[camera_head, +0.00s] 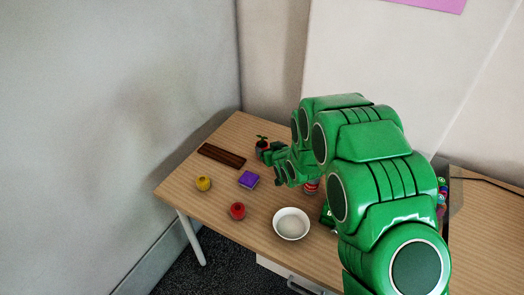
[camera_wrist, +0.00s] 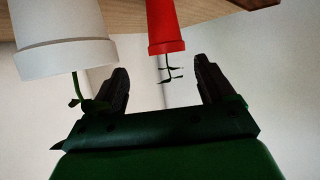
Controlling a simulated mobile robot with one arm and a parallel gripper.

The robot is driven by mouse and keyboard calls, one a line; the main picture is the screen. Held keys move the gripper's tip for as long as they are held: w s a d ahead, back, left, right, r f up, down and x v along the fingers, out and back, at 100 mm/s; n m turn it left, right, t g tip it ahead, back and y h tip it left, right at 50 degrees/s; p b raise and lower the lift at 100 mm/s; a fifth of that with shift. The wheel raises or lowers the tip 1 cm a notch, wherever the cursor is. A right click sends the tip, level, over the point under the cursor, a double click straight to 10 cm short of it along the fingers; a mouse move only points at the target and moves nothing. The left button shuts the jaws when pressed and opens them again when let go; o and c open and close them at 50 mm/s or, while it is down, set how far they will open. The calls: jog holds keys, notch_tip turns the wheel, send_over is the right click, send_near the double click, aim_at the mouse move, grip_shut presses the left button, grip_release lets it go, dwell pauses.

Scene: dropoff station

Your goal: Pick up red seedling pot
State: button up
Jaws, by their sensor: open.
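The red seedling pot (camera_wrist: 167,30) shows upside down in the wrist view, with its thin dark seedling hanging between my fingertips. My gripper (camera_wrist: 162,80) is open, one finger on each side of the seedling, with the pot body beyond the fingertips. A white pot (camera_wrist: 62,35) with a green seedling is close on the left, its seedling by the left finger. In the head view my gripper (camera_head: 268,153) is at the table's far side, beside a seedling plant (camera_head: 262,139). Something red shows under those leaves, mostly hidden by my gripper. I cannot make out the white pot there.
A red striped can (camera_head: 312,188) is partly behind my arm. Walls stand behind and left.

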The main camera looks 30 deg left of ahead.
aim_at(263, 145)
jog(key=shift+s+a+f, duration=0.15)
jog(key=shift+a+f, duration=0.3)
jog(key=shift+a, duration=0.35)
jog(key=shift+x, duration=3.7)
jog(key=shift+d+r, duration=0.1)
jog(key=shift+r, duration=0.05)
jog(key=c, duration=1.1)
jog(key=shift+o, duration=0.2)
